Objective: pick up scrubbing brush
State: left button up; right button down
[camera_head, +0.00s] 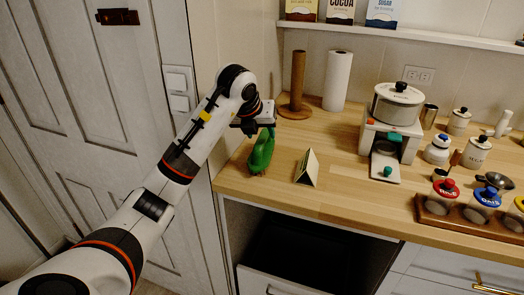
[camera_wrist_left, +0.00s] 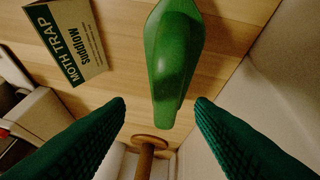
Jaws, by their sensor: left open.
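The green object that I take for the scrubbing brush (camera_head: 260,156) stands on the wooden counter near its left end. In the left wrist view the brush (camera_wrist_left: 175,55) is a smooth green shape, its narrow end pointing toward the gap between my fingers. My left gripper (camera_head: 264,127) is just above and behind it in the head view. Its dark green ribbed fingers (camera_wrist_left: 160,106) are open, one on each side of the brush's line and apart from it. Bristles are not visible. My right gripper is not in view.
A moth trap box (camera_head: 307,168) stands close to the right of the brush. A wooden paper towel holder (camera_head: 297,85) and a white roll (camera_head: 337,82) stand behind. A coffee machine (camera_head: 391,135) and several jars are further right. The counter's front edge is close.

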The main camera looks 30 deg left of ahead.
aim_at(261, 139)
pick_arm(q)
jog(key=x, duration=0.5)
jog(key=shift+s+a+f+p, duration=0.15)
jog(key=shift+a+f+p, duration=0.15)
grip_shut()
